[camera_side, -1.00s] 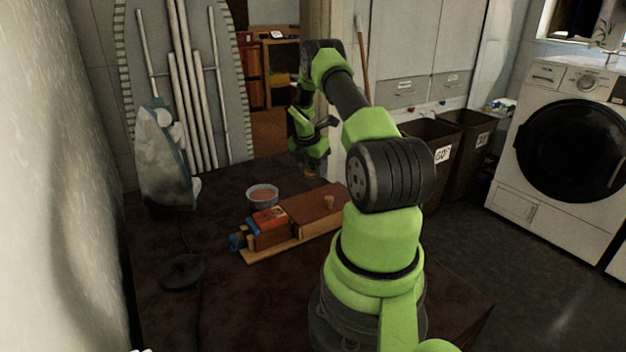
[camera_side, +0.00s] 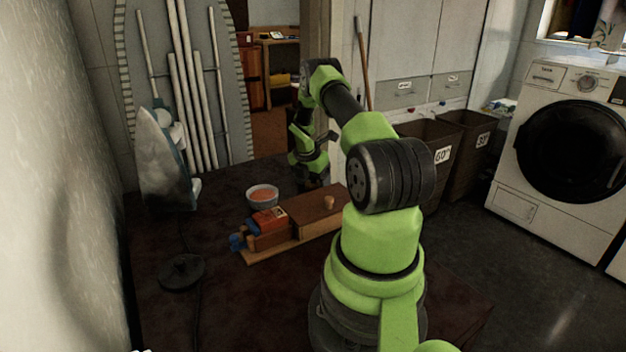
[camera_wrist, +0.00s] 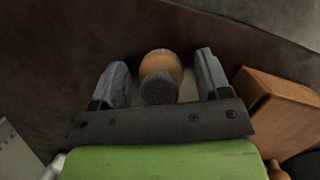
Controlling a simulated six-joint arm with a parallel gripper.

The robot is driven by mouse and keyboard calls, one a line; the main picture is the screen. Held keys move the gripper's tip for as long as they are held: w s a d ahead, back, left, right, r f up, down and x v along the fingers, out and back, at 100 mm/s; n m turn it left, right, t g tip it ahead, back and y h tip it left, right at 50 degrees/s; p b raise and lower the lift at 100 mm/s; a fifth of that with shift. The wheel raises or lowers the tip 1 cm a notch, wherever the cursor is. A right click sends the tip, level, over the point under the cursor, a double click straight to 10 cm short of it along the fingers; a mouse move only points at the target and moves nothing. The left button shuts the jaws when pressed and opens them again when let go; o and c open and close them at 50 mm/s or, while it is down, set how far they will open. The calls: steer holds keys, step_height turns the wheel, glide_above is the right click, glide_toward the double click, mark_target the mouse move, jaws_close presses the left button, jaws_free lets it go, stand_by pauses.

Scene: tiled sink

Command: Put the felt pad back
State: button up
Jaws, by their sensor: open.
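In the wrist view a small round piece with a tan wooden body (camera_wrist: 164,62) and a dark grey, felt-like end (camera_wrist: 158,89) lies between my fingers. I take the grey end to be the felt pad. My gripper (camera_wrist: 162,80) is open, with one grey finger on each side of the piece and gaps showing. In the side view my gripper (camera_side: 311,184) is low behind the brown wooden box (camera_side: 312,213), and the piece is hidden there. The box has a wooden knob on top and also shows at the right of the wrist view (camera_wrist: 275,115).
A red packet (camera_side: 268,219) and blue items (camera_side: 238,241) sit at the box's left end, on a wooden base (camera_side: 262,257). A bowl with orange contents (camera_side: 262,196) stands behind. An iron (camera_side: 165,165) stands at the back left. A black disc (camera_side: 181,271) lies in front.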

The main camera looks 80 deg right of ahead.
steer(key=shift+r, duration=0.15)
steer(key=w+a+r+m+t, duration=0.15)
steer(key=w+a+r, duration=0.25)
steer(key=a+r, duration=0.5)
steer(key=w+a+r+m+t, duration=0.1)
steer(key=w+a+r+m, duration=0.3)
steer(key=r, duration=0.9)
steer(key=s+a+r+m+t+y, duration=0.1)
steer(key=a+r+m+t, duration=0.2)
steer(key=a, duration=0.7)
steer(key=s+a+r+m+t+y, duration=0.15)
steer(key=a+r+m, duration=0.35)
steer(key=a, duration=0.5)
steer(key=s+a+m+t+y, duration=0.1)
steer(key=s+a+m, duration=0.3)
steer(key=s+a, duration=0.4)
steer(key=shift+a+r+y, duration=0.3)
steer(key=shift+a+y, duration=0.35)
steer(key=shift+y, duration=0.2)
